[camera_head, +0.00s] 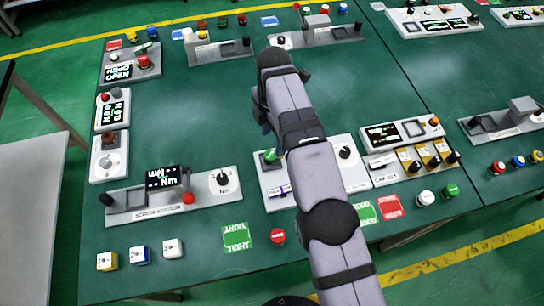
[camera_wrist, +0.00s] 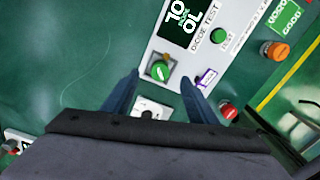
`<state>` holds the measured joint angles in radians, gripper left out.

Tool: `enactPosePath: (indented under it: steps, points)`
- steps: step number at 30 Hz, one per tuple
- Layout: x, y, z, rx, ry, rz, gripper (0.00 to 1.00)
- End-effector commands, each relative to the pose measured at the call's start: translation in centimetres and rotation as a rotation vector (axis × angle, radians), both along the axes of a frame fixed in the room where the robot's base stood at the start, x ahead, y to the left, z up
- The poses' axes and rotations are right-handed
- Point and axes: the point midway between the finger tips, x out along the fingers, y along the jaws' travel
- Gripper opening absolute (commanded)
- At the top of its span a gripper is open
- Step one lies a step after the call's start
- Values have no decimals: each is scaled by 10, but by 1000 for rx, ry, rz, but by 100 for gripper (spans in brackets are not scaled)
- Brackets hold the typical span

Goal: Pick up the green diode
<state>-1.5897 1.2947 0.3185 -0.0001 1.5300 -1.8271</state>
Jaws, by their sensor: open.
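A green round piece with a white mark, which looks like the green diode, sits in a dark holder on the white diode test station. It shows in the wrist view (camera_wrist: 160,70) and in the head view (camera_head: 269,156), just left of my arm. My gripper (camera_wrist: 160,77) is open, with its two blue-grey fingers on either side of the green piece in the wrist view. Nothing is held. I cannot tell how high the fingertips are above it. The diode test station (camera_wrist: 205,65) lies partly under my arm in the head view.
A black knob (camera_head: 344,153) stands on the station's right side. A red button (camera_head: 277,237) and a green card (camera_head: 238,237) lie in front. A station with a display (camera_head: 395,135) adjoins at right. The table's middle left is clear.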

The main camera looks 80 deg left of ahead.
Motion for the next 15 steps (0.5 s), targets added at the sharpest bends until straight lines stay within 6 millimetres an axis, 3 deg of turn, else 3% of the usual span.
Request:
enactPosePath:
  steps: [4,15]
  points:
    - [-11,1,-2,1,-1,42,53]
    - [-11,0,-21,0,0,40,53]
